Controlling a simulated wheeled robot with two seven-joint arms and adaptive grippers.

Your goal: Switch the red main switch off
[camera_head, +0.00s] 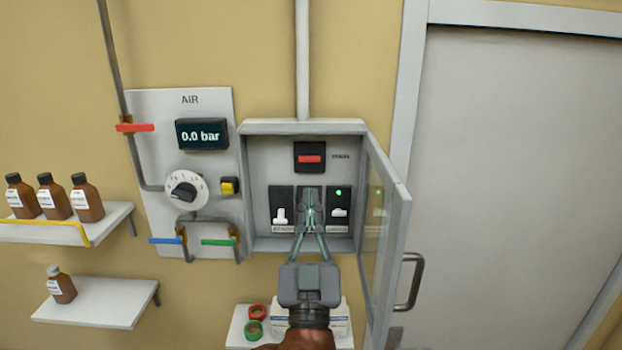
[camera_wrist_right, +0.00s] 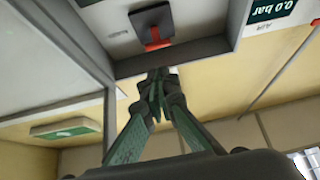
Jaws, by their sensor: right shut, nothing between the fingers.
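The red main switch (camera_head: 310,158) is a red bar on a black block at the top of the open wall cabinet (camera_head: 255,128). In the head view its bar looks horizontal. It also shows in the right wrist view (camera_wrist_right: 155,38), beyond my fingertips. My right gripper (camera_head: 310,195) is shut and empty, fingers pointing up toward the cabinet. In the head view its tips appear below the main switch, over the middle of the lower switch row, and seem apart from the red bar. They hide what lies behind them. My left gripper is not in view.
Two black switch blocks with white levers flank my fingers; the right one (camera_head: 339,205) has a lit green lamp. The glass cabinet door (camera_head: 385,240) stands open at the right. The air panel (camera_head: 225,105) is at the left, with bottle shelves (camera_head: 90,310) beyond.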

